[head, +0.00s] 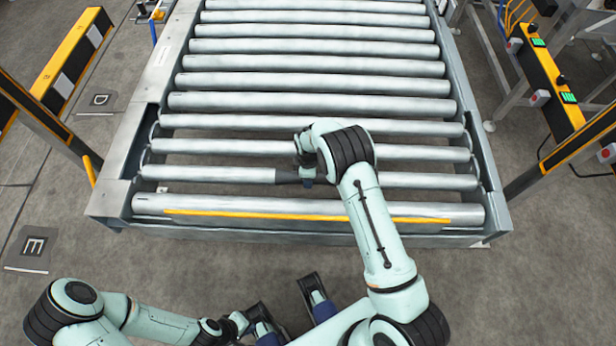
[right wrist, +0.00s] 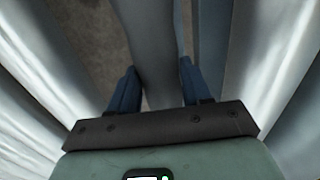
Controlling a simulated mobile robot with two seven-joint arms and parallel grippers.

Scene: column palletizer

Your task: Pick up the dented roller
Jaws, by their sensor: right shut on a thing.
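The roller second from the front of the conveyor (head: 210,173) has a dark, narrower stretch near its middle and looks like the dented one. It lies in line with the others, its ends at the side rails. My right gripper (head: 306,178) is at this roller's middle, partly hidden by my arm. In the right wrist view, its two blue fingers stand on either side of a grey roller (right wrist: 150,45), and it is shut on it. My left gripper (head: 288,306) is open and empty in front of the conveyor, above the floor.
The conveyor frame (head: 130,165) holds several parallel rollers close together. An orange strip (head: 300,216) runs along the front. Yellow-and-black posts stand at left (head: 75,60) and right (head: 548,85). Floor signs marked D (head: 97,102) and E (head: 32,247) lie at left.

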